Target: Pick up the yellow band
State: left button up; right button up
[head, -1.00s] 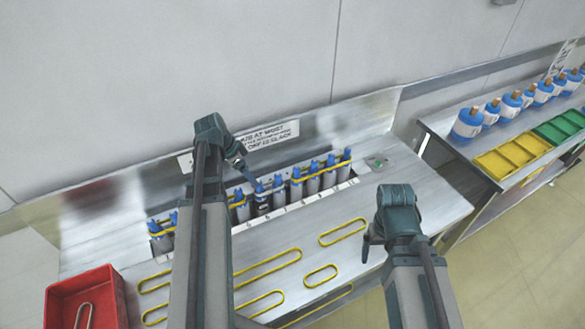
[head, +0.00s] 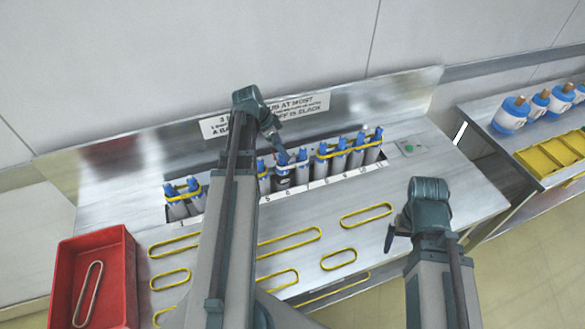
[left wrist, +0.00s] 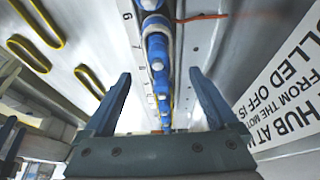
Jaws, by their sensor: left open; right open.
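Several loose yellow bands lie flat on the steel bench front, such as a long band (head: 290,243), a band at the right (head: 366,214) and a short band (head: 339,260). Other yellow bands loop around upright blue-capped cylinders, at the right group (head: 347,150) and the left pair (head: 181,192). My left gripper (head: 281,156) is open above the middle cylinders. In the left wrist view its open fingers (left wrist: 160,78) straddle the line of blue caps (left wrist: 156,46), with no band visibly held. My right gripper (head: 389,240) hangs open and empty over the bench's right part.
A red bin (head: 126,285) holding a pale band stands at the left. A printed sign (head: 300,108) is on the back panel. A second bench at the right carries blue containers (head: 511,115) and yellow trays (head: 550,152). My left arm hides the bench's middle.

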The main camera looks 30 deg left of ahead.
pick_arm(q)
jog(key=shift+b+x, duration=0.35)
jog(key=shift+x, duration=0.55)
pick_arm(e)
jog(key=shift+f, duration=0.8)
pick_arm(q)
jog(key=b+x, duration=0.4)
jog(key=x, duration=0.1)
jog(key=shift+d+b, duration=0.15)
jog(key=shift+b, duration=0.2)
pick_arm(e)
notch_tip(320, 180, down, 5)
jog(key=shift+r, duration=0.15)
pick_arm(q)
jog(key=c, duration=1.4)
jog(key=shift+r, duration=0.1)
pick_arm(e)
jog(key=shift+r, duration=0.1)
